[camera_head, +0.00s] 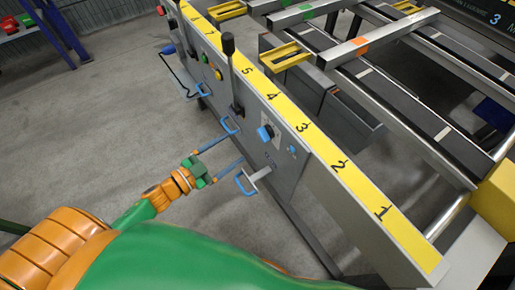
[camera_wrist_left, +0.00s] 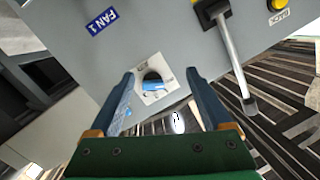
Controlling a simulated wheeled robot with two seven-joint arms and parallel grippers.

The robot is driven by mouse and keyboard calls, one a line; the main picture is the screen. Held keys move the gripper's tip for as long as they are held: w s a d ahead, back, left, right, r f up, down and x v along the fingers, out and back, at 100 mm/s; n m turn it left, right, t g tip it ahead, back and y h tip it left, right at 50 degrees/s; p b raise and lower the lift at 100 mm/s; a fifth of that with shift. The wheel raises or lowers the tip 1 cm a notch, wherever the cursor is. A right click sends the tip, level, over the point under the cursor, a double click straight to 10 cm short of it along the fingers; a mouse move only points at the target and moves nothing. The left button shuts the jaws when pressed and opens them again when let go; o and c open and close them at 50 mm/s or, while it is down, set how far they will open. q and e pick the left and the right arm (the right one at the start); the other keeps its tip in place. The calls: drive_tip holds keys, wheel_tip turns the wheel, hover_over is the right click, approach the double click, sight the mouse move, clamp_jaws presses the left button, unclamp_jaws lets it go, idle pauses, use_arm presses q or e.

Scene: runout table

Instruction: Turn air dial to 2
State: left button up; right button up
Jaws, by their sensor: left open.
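A blue dial knob (camera_head: 265,133) on a white plate sits on the grey panel (camera_head: 222,88) in the head view. In the left wrist view the white plate with a round dial (camera_wrist_left: 153,86) shows between the fingers. Its scale and pointer are too small to read, and I cannot read an air label. My left gripper (camera_head: 236,148) is open, with its two long blue fingers pointing at the panel, one on each side of the dial in the wrist view (camera_wrist_left: 160,76). I cannot tell whether the fingers touch anything. My right gripper is not in view.
Light blue handles (camera_head: 247,183) stick out along the panel's lower side. A yellow numbered strip (camera_head: 335,160) runs along the top edge, with the runout table's rails (camera_head: 400,110) behind. Grey floor (camera_head: 90,130) is clear at left.

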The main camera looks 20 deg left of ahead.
sight(260, 136)
use_arm(q)
drive_tip(key=w+d+r+m+h, duration=0.1)
drive_tip(key=d, duration=0.1)
drive_tip(key=w+d+r+h, duration=0.1)
drive_tip(key=w+d, duration=0.1)
drive_tip(key=w+d+r+m, duration=0.1)
drive_tip(key=w+d, duration=0.1)
drive_tip(key=d, duration=0.1)
drive_tip(key=shift+m+h, duration=0.3)
drive_tip(key=shift+h, duration=0.1)
drive_tip(key=shift+s, duration=0.1)
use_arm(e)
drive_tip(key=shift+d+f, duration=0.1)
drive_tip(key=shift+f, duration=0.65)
use_arm(q)
drive_tip(key=shift+c, duration=0.2)
clamp_jaws()
drive_tip(key=shift+b, duration=0.3)
